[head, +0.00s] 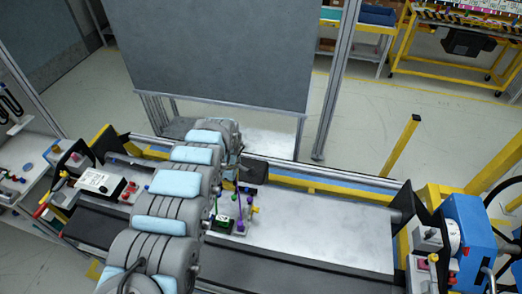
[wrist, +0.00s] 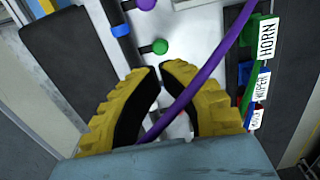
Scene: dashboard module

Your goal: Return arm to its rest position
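My gripper (wrist: 160,68) shows in the wrist view with two yellow ribbed fingers and black inner pads. Its fingertips are close together, with a narrow gap between them and nothing seen held. A purple cable (wrist: 215,65) runs diagonally across the right finger, apparently on the camera side; whether it touches the finger I cannot tell. My arm (head: 175,182), grey with light blue pads, reaches from the bottom of the head view over the workbench (head: 330,228). In that view I cannot make out the gripper's fingers.
Labelled connectors, including HORN (wrist: 266,38) and WIPER (wrist: 262,86), lie right of the gripper. A green round knob (wrist: 160,46) is just beyond the fingertips. A blue device (head: 468,228) stands at the bench's right end. A grey panel (head: 215,50) stands behind; the bench's right half is clear.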

